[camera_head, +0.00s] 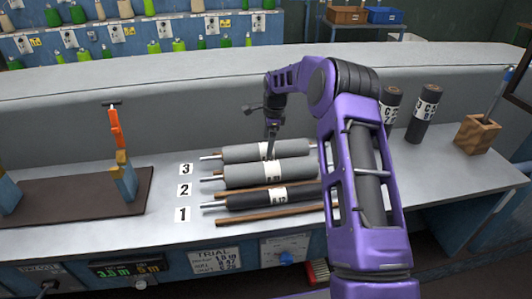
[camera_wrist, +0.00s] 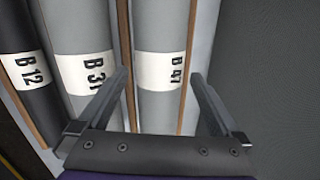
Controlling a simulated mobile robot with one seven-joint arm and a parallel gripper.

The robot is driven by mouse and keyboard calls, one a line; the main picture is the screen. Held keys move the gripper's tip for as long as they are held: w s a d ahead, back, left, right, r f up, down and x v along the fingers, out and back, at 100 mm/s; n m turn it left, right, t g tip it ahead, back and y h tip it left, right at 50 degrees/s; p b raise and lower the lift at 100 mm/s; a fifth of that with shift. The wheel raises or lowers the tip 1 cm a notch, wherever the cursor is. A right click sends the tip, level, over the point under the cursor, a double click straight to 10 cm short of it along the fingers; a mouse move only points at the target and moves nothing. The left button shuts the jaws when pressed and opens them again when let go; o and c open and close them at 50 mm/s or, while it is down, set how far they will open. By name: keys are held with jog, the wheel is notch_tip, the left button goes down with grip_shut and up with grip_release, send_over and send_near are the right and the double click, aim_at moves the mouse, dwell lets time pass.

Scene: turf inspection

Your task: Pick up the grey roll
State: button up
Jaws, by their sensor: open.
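Two grey rolls lie on the bench rack. The rear one, in row 3, is marked B 47 (camera_wrist: 165,25) and shows in the head view (camera_head: 235,153). The one in row 2 is marked B 37 (camera_wrist: 80,25) and also shows in the head view (camera_head: 240,174). My gripper (camera_wrist: 159,78) is open and empty. In the wrist view its fingers appear on either side of the B 47 roll, lined up with its white label. In the head view my gripper (camera_head: 270,152) points down over that roll's label. I cannot tell whether the fingers are beside it or still above it.
A black roll, B 12 (camera_head: 238,201), lies in row 1. Wooden strips (camera_head: 270,217) run between the rows. Black rolls (camera_head: 423,115) stand upright at the right, near a wooden holder (camera_head: 476,134). A brown mat (camera_head: 60,207) lies at the left. A grey wall (camera_head: 100,131) rises behind.

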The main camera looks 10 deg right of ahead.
aim_at(266, 147)
jog(key=f, duration=0.3)
jog(key=shift+w+a+f, duration=0.2)
jog(key=shift+a+f, duration=0.05)
grip_shut()
jog(key=shift+w+r, duration=0.1)
jog(key=shift+r, duration=0.05)
